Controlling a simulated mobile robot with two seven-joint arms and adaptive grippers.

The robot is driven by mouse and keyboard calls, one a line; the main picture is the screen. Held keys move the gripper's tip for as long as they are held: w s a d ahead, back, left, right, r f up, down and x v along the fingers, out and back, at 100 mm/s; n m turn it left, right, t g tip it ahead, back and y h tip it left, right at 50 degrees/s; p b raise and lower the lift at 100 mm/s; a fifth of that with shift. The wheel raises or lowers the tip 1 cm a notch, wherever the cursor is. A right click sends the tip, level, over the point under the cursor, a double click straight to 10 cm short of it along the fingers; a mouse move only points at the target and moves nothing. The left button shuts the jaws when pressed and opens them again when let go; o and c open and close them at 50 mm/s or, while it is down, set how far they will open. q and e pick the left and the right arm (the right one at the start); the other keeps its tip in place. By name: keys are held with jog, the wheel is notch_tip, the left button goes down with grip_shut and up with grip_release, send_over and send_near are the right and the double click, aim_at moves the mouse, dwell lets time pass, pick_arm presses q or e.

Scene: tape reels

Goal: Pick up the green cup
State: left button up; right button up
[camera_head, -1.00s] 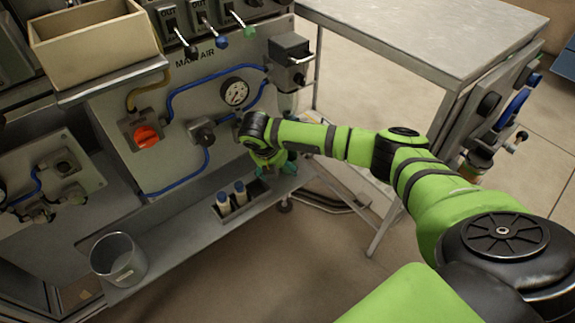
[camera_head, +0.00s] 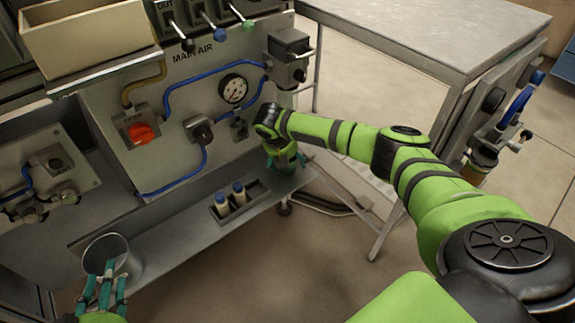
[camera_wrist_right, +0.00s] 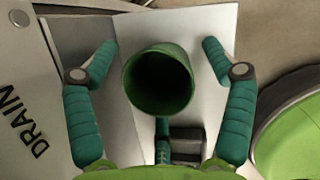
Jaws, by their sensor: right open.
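The green cup (camera_wrist_right: 160,108) shows in the right wrist view with its dark mouth facing the camera. It sits between the spread teal fingers of my right gripper (camera_wrist_right: 159,50), with gaps on both sides. In the head view my right gripper (camera_head: 286,160) is over the right end of the grey shelf (camera_head: 165,232); I cannot make out the cup there. My left gripper (camera_head: 105,285) is at the lower left, its teal fingers apart. They overlap the front of a grey bucket (camera_head: 125,262) in the picture; I cannot tell whether they touch.
Two pale bottles (camera_head: 239,191) stand in a holder on the shelf, left of my right gripper. A metal table (camera_head: 430,35) stands at the right. A tan box (camera_head: 88,40) is at the upper left.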

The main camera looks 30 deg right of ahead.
jog(key=shift+f, duration=0.15)
jog(key=c, duration=1)
jog(key=shift+c, duration=0.2)
